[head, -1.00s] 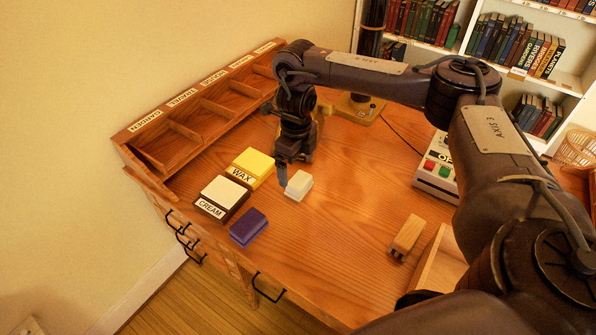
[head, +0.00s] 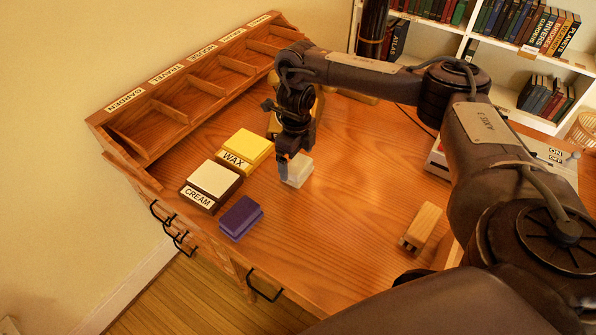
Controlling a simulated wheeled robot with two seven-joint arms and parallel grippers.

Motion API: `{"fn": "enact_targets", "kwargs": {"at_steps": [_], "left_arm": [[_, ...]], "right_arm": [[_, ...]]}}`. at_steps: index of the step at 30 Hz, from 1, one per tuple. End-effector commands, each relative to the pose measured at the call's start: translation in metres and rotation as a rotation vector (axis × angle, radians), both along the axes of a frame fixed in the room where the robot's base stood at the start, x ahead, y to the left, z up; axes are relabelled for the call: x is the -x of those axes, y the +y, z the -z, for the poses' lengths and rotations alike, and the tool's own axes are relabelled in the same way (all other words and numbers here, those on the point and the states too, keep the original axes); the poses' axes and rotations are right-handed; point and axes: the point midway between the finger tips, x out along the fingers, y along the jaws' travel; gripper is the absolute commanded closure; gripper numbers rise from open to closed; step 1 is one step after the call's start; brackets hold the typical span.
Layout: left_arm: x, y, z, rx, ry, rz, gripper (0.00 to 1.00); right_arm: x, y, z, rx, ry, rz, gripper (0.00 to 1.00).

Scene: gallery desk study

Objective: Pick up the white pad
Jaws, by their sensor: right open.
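The white pad (head: 298,172) is a small pale block on the wooden desk, right of the yellow WAX block. My right gripper (head: 290,168) points down at the pad, with a finger beside its left edge. The gripper is open; its far finger is hidden, so I cannot tell whether the jaws straddle the pad. The pad rests on the desk. My left gripper is not in view.
Left of the pad are a yellow WAX block (head: 246,147), a CREAM block (head: 212,182) and a purple block (head: 241,217). A wooden block (head: 422,226) lies right. Labelled compartments (head: 184,95) line the back left. The desk's middle is clear.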

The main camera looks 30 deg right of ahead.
Motion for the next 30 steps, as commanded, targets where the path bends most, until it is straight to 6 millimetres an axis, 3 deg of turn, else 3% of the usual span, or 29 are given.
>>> {"fn": "enact_targets", "kwargs": {"at_steps": [6, 14, 25, 30], "left_arm": [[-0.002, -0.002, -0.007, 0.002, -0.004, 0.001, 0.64], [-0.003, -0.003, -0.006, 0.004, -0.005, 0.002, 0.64], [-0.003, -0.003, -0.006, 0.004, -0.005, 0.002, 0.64], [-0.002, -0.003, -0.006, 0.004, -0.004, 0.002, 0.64]], "right_arm": [[0.0, -0.001, 0.024, 0.001, 0.001, -0.001, 0.03], [0.0, -0.002, 0.026, 0.001, 0.0, -0.001, 0.04], [0.0, -0.002, 0.026, 0.001, -0.001, -0.001, 0.52], [0.0, -0.002, 0.026, 0.001, -0.001, -0.001, 0.52]]}}
